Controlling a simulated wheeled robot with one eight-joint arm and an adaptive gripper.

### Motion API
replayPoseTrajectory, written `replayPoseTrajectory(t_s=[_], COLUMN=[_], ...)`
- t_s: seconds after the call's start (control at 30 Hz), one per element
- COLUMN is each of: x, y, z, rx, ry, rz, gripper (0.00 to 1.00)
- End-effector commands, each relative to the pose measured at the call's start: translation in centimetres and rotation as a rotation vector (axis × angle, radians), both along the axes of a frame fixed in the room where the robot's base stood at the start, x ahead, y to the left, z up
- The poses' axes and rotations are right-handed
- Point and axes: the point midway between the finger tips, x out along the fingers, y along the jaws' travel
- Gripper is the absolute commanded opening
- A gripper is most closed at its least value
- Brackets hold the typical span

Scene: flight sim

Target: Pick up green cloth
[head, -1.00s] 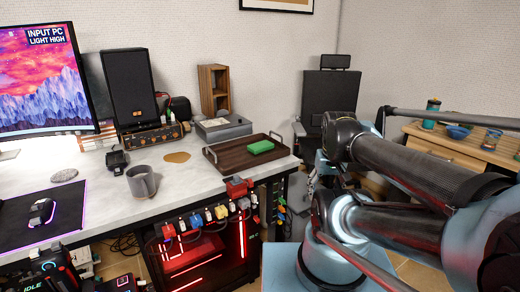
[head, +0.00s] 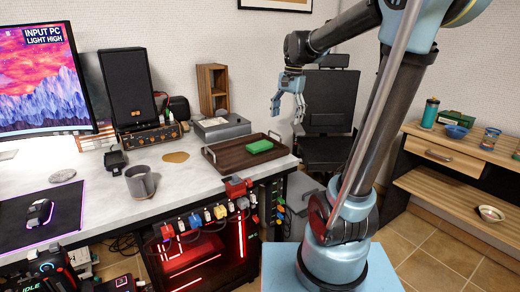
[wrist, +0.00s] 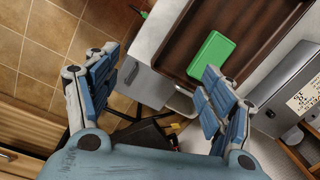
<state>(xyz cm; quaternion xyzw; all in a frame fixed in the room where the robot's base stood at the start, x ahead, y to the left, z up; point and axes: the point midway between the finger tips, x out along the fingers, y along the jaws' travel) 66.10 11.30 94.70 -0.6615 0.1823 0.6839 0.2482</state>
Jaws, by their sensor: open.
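The green cloth (head: 260,146) is a small folded block lying in the right part of a dark brown wooden tray (head: 228,161) on the desk. In the wrist view the green cloth (wrist: 211,58) lies in the tray (wrist: 176,55), ahead of the right finger. My gripper (head: 287,106) is raised above and behind the tray's right end, with its fingers hanging down. In the wrist view my gripper (wrist: 160,90) has its blue fingers wide apart, with nothing between them but the view of the desk edge and floor below. The cloth is apart from both fingers.
A grey mug (head: 140,182) stands left of the tray. A grey box (head: 221,126) and a wooden rack (head: 212,89) stand behind it. A black chair (head: 328,105) is behind my arm. Cables and plugs (head: 215,213) hang along the desk's front edge.

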Motion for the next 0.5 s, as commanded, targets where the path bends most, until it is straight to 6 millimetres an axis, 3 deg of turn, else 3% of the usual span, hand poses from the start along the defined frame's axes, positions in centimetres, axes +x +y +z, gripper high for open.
replayPoseTrajectory(t_s=[0.2, 0.5], x=[5.8, 10.1], y=[4.3, 7.9], z=[1.5, 1.8], rx=[0.008, 0.006], ry=[0.063, 0.116], rz=[-0.13, -0.247], gripper=[0.75, 0.75])
